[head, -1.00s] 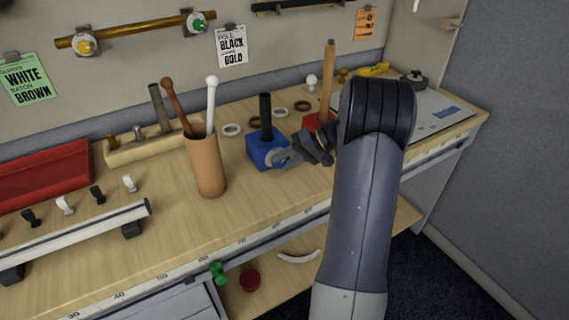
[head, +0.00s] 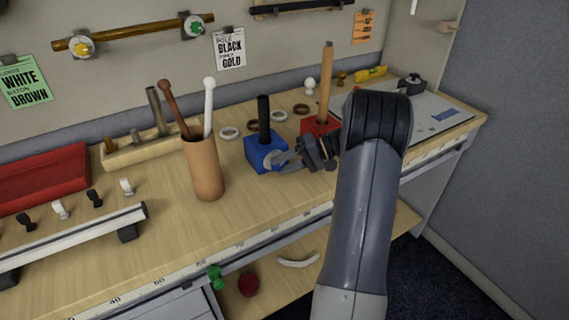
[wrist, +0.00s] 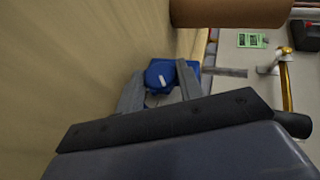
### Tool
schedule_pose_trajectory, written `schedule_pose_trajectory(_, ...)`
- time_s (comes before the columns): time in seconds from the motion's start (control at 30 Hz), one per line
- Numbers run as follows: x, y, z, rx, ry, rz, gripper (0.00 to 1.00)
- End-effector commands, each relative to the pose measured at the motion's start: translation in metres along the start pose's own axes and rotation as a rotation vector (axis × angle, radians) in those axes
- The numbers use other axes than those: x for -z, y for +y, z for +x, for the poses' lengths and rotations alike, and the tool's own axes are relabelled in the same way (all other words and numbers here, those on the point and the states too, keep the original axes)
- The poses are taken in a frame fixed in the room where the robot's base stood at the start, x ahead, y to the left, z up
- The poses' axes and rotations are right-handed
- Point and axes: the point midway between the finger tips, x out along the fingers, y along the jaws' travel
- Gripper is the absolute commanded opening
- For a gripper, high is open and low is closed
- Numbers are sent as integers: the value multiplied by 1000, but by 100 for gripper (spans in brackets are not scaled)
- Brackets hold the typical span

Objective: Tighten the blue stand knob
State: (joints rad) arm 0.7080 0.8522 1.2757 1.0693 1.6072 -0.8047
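The blue stand (head: 262,152) is a blue block with a black upright post, standing on the bench in the head view. Its round blue knob (wrist: 159,75), with a white mark, faces my wrist camera. My gripper (head: 280,160) is at the stand's front right side. In the wrist view the two grey fingers (wrist: 158,84) lie on either side of the knob, very close to it. I cannot tell whether they touch it. In the head view the fingers hide the knob.
A brown cup (head: 205,168) with two mallets stands left of the blue stand. A red stand (head: 318,127) with a wooden post is close behind my gripper. Rings lie behind the blue stand. Open bench lies in front.

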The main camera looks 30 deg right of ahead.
Motion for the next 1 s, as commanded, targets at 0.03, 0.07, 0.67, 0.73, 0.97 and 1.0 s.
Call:
schedule_pose_trajectory(0.03,0,0,0,0,0,0,40)
schedule_pose_trajectory(0.07,0,0,0,0,0,0,42)
schedule_pose_trajectory(0.67,0,2,0,-4,0,1,56)
schedule_pose_trajectory(0.73,0,1,0,-12,0,-2,56)
schedule_pose_trajectory(0.97,0,-5,-1,-150,1,-63,56)
schedule_pose_trajectory(1.0,0,-6,0,-189,-1,-78,56)
